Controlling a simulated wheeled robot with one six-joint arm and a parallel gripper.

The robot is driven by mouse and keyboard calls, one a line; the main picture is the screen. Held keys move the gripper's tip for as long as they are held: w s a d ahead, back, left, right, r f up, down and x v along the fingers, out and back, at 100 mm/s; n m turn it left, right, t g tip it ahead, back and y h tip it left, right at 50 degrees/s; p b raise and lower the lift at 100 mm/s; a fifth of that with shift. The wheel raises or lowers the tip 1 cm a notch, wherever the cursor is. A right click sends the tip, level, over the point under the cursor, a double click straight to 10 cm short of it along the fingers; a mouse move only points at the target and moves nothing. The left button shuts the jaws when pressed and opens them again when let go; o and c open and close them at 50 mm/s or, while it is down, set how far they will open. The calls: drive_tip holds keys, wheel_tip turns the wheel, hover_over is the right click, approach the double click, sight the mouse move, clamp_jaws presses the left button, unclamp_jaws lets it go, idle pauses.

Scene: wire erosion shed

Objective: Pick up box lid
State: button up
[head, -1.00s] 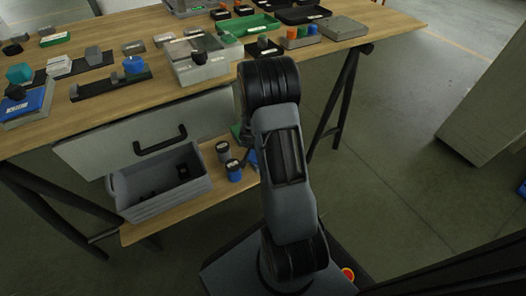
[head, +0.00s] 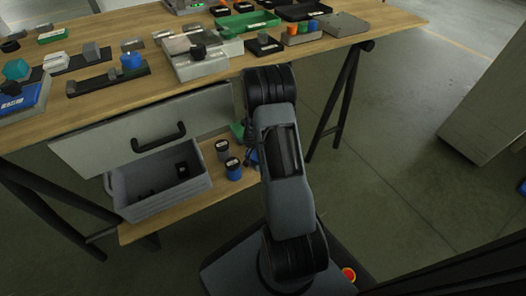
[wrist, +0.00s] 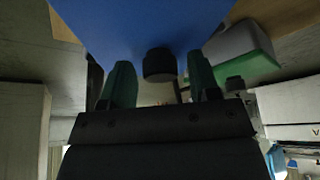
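A blue flat surface (wrist: 140,22), apparently the box lid, fills the top of the wrist view. A dark round knob (wrist: 160,65) stands out from it. My gripper (wrist: 160,84) is open, with one green finger on each side of the knob and gaps visible between. I cannot tell whether the fingers touch the lid. In the head view my arm hides the gripper and most of this spot; a bit of blue (head: 254,158) shows beside the arm at the lower shelf.
A green-and-grey block (wrist: 240,55) lies close to the right finger. A drawer (head: 90,145) and the crowded tabletop (head: 120,100) are above.

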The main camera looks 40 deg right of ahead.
drive_tip(key=c, duration=0.9)
drive_tip(key=shift+r, duration=0.15)
